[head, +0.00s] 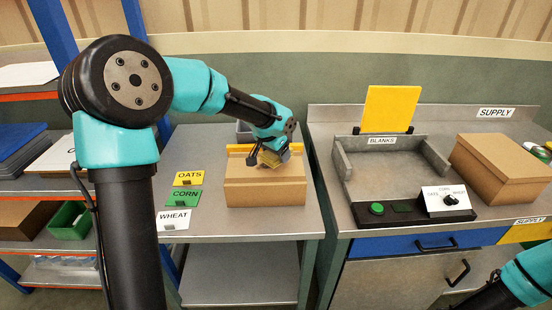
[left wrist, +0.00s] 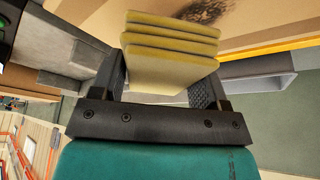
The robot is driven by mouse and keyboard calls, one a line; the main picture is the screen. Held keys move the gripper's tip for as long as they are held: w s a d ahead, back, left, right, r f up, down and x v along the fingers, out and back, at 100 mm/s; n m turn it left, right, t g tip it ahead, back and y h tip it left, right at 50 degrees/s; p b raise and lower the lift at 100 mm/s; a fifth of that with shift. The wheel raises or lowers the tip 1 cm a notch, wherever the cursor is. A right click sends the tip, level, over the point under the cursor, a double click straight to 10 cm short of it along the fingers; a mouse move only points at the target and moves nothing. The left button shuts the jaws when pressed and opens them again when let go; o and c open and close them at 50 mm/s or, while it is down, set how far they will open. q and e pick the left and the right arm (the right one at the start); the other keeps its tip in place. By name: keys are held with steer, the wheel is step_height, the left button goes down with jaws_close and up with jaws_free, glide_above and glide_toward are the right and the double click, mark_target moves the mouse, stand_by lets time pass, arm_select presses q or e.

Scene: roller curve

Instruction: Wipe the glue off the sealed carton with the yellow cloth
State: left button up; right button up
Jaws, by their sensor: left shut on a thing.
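The sealed carton (head: 265,194) is a closed brown box on the left bench. My left gripper (head: 270,156) is over its top, towards the back, and is shut on the yellow cloth (head: 273,160). In the left wrist view the folded cloth (left wrist: 170,62) sits between the fingers of the gripper (left wrist: 168,88), its layers by the carton's face (left wrist: 265,22). A dark streaky smear (left wrist: 207,11), which looks like the glue, shows on the carton just beyond the cloth. I cannot tell whether the cloth touches the carton. My right gripper is out of view.
OATS (head: 188,178), CORN (head: 183,197) and WHEAT (head: 173,219) cards lie left of the carton. A yellow bar (head: 237,148) runs behind it. On the right bench are a grey BLANKS tray (head: 378,170), a control box (head: 447,203) and another brown box (head: 502,168).

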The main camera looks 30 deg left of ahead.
arm_select(q)
steer(key=shift+r, duration=2.25)
steer(key=shift+a, duration=0.15)
